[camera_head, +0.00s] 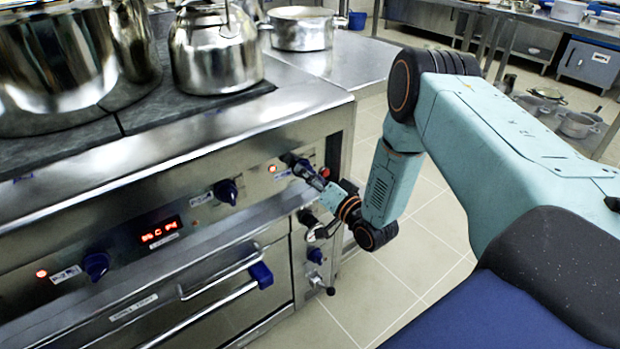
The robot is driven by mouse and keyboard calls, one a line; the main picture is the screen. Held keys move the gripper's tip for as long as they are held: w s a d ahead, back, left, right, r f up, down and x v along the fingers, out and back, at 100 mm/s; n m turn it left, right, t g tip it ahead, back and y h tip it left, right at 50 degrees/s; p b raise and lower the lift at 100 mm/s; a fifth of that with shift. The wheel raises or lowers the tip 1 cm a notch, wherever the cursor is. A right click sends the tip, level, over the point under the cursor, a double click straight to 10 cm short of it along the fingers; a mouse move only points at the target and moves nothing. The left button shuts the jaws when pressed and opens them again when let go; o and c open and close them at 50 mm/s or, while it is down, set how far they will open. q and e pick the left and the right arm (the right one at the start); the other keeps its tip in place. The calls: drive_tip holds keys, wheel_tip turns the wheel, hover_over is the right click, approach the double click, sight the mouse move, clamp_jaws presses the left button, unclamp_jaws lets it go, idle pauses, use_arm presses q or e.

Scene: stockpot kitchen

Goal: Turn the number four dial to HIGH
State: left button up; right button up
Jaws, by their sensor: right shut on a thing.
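The stove's front panel carries blue dials. One dial (96,265) is at the left and another dial (227,191) is near the middle. My right gripper (303,168) reaches in from the right and is shut on the dial at the right end of the panel, the number four dial. The fingers hide most of that dial, so its pointer direction cannot be read. A lit red lamp (272,168) is just left of it. My left gripper is not in view.
A red digital display (160,235) is lit on the panel. A kettle (215,55), a large pot (50,60) and a smaller pot (300,28) stand above. An oven handle (220,285) and a lower blue knob (315,255) are below. Tiled floor (370,300) lies right.

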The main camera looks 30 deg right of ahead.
drive_tip(key=m+b, duration=0.2)
drive_tip(key=m, duration=0.4)
drive_tip(key=shift+f+m, duration=0.1)
drive_tip(key=shift+m, duration=0.2)
drive_tip(key=m+b, duration=0.3)
drive_tip(key=m, duration=0.3)
drive_tip(key=m+b, duration=0.3)
drive_tip(key=m, duration=0.3)
drive_tip(key=shift+m, duration=0.4)
drive_tip(key=shift+m+b, duration=0.55)
drive_tip(key=shift+m, duration=2.15)
drive_tip(key=o, duration=1.2)
drive_tip(key=shift+r, duration=0.25)
drive_tip(key=shift+s, duration=0.1)
